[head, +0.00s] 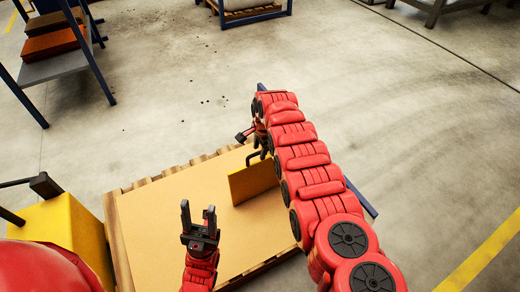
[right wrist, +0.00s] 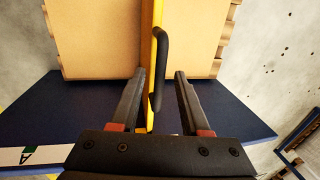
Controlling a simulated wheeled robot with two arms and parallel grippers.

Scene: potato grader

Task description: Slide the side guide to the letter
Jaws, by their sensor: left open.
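The side guide is a yellow upright plate (head: 253,181) standing on a tan board in the head view. It also shows edge-on in the right wrist view (right wrist: 150,60), with a black bar handle (right wrist: 162,65) on its right face. My right gripper (right wrist: 160,88) is open, with the guide's edge and the handle between its fingers. The left finger is close to the plate, and a gap shows before the right finger. My left gripper (head: 198,208) is open and empty above the board.
The tan board (head: 165,215) has wooden edges and is mostly bare left of the guide. A blue surface (right wrist: 235,118) lies under my right gripper. A yellow box (head: 70,225) stands at the left. A shelf rack (head: 60,65) stands beyond on open floor.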

